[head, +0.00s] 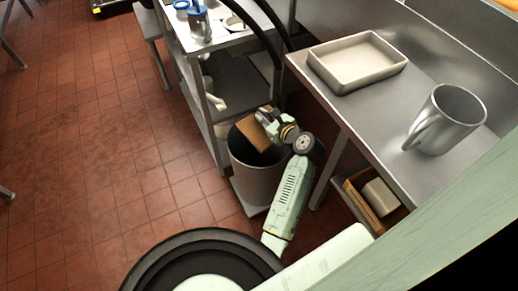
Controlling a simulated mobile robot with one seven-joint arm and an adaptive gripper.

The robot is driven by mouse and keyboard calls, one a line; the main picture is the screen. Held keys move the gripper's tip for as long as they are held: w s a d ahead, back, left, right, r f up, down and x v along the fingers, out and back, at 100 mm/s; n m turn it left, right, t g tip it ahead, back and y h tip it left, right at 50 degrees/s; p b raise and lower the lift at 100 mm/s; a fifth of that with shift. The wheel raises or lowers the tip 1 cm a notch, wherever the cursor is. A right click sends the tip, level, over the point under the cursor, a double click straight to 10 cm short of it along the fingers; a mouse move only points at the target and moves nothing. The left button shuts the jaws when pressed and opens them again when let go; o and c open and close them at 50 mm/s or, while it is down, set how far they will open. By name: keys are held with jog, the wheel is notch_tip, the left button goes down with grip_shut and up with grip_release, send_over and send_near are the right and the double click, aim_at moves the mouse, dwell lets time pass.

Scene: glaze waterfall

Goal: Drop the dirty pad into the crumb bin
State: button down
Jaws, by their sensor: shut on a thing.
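The dirty pad is a tan-brown block (251,135), tilted, at the mouth of the bin in the head view. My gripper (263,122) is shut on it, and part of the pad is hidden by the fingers. The crumb bin (258,184) is a grey round bin standing between the shelf unit and the steel table. The pad is over the bin's opening; I cannot tell how far it is below the rim. The bin's inside is dark and its bottom is hidden.
A steel table (400,105) on the right bears a pale tray (356,60) and a metal jug (449,119). Below it, a wooden box (362,204) holds a pale block (380,197). A shelf unit (236,78) stands behind the bin.

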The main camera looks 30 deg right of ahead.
jog(key=shift+f, duration=0.1)
jog(key=c, duration=1.7)
grip_release()
jog(key=shift+o, duration=0.2)
jog(key=shift+s, duration=0.1)
jog(key=v, duration=1.1)
jog(key=shift+s, duration=0.35)
